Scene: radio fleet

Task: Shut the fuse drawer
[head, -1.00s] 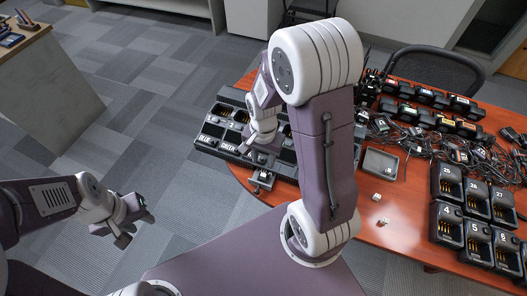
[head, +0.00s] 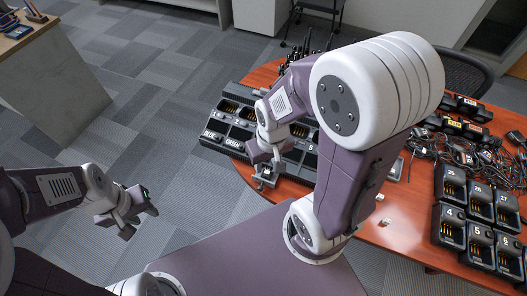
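A long dark charger bank (head: 218,133) with labelled slots lies along the left edge of the red-brown table. My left gripper (head: 140,212) is empty and open over the carpet, away from the table.
Numbered black chargers (head: 451,226) stand at the table's right. Tangled cables (head: 425,143) and radio batteries lie behind them. A small white item (head: 386,222) lies near the front edge. A desk (head: 48,80) stands at the far left, with open carpet between.

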